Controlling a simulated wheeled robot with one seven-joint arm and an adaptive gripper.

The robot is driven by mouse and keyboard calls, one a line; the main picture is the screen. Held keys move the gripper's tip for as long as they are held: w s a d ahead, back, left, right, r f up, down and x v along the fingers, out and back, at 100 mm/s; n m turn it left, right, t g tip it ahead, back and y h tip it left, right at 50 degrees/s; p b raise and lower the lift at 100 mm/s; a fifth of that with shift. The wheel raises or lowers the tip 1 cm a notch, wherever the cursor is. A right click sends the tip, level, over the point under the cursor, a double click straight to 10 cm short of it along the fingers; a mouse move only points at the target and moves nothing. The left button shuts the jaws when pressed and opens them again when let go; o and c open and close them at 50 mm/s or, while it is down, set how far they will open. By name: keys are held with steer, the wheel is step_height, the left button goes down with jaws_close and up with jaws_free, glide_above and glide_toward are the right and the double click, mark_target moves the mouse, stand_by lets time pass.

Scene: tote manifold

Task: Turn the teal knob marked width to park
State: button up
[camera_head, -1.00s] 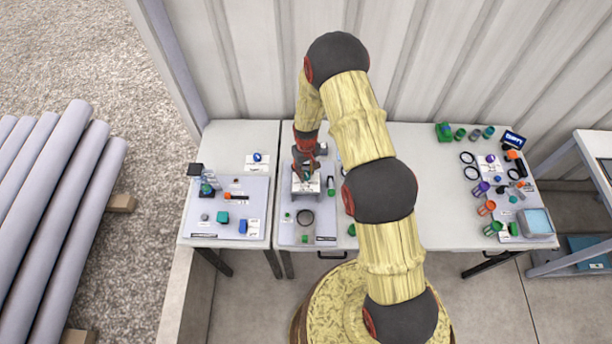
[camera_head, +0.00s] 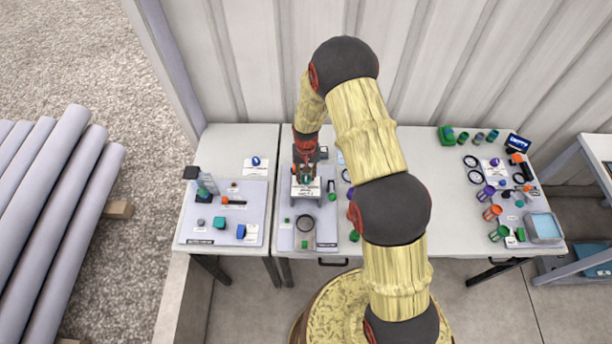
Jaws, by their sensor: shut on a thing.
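A white box-like stand (camera_head: 305,192) with a marked top plate stands on the middle grey panel. The teal knob (camera_head: 307,180) shows only as a small teal patch on top of this stand, mostly hidden by the fingers. My gripper (camera_head: 306,177) points down over the stand and is shut on the teal knob. The knob's markings are too small to read, and its pointing direction cannot be told.
Cups and a blue-lined tray (camera_head: 544,227) stand at right. My arm hides the table's middle.

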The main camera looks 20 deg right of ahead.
mark_target(306, 177)
steer(key=o, duration=1.2)
steer(key=shift+c, duration=0.2)
step_height(306, 177, up, 12)
stand_by(0.3)
